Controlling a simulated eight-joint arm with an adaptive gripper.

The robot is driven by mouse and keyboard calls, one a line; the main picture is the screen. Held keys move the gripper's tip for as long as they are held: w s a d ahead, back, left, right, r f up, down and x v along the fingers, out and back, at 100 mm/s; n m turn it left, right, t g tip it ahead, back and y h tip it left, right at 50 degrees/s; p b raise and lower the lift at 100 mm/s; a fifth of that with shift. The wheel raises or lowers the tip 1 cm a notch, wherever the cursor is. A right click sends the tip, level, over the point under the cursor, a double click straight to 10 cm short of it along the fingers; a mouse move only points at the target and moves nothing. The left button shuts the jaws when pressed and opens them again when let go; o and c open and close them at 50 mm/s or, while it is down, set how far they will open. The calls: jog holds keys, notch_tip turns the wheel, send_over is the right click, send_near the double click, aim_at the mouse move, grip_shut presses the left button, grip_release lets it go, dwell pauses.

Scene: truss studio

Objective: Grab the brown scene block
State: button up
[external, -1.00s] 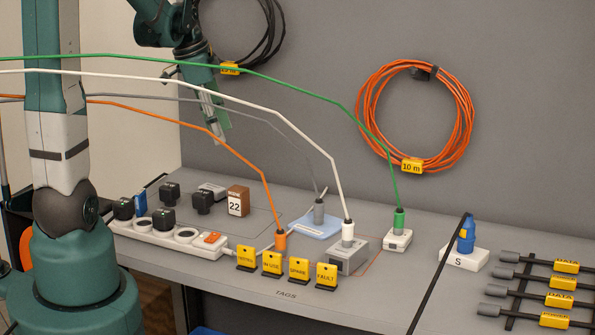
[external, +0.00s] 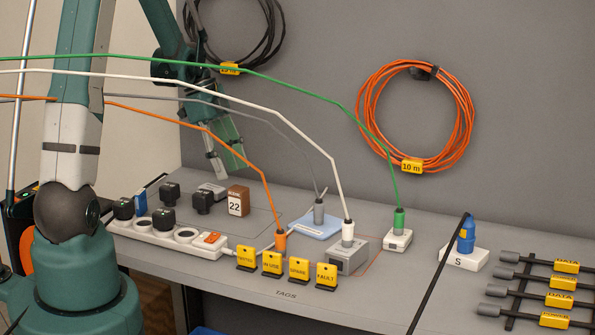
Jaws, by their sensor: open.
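The brown scene block (external: 244,192) stands upright on the grey table, left of the middle. Its front carries a white label reading "22". My gripper (external: 226,166) is in the air above the block and slightly to its left in the picture. It is open and empty, with its fingers pointing down. A clear gap shows between the fingertips and the block.
Green, white, grey and orange cables cross near my gripper. Left of the block are black plugs (external: 202,200) and a white power strip (external: 165,236). Yellow tags (external: 272,262) stand in front. A blue pad (external: 312,228) lies to the right.

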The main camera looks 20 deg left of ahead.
aim_at(236, 187)
jog(key=shift+w+a+f, duration=0.1)
jog(key=shift+w+f, duration=0.05)
jog(key=shift+f, duration=0.3)
jog(key=shift+f, duration=0.1)
jog(key=shift+x, duration=1.25)
jog(key=shift+x, duration=2.6)
jog(key=c, duration=1)
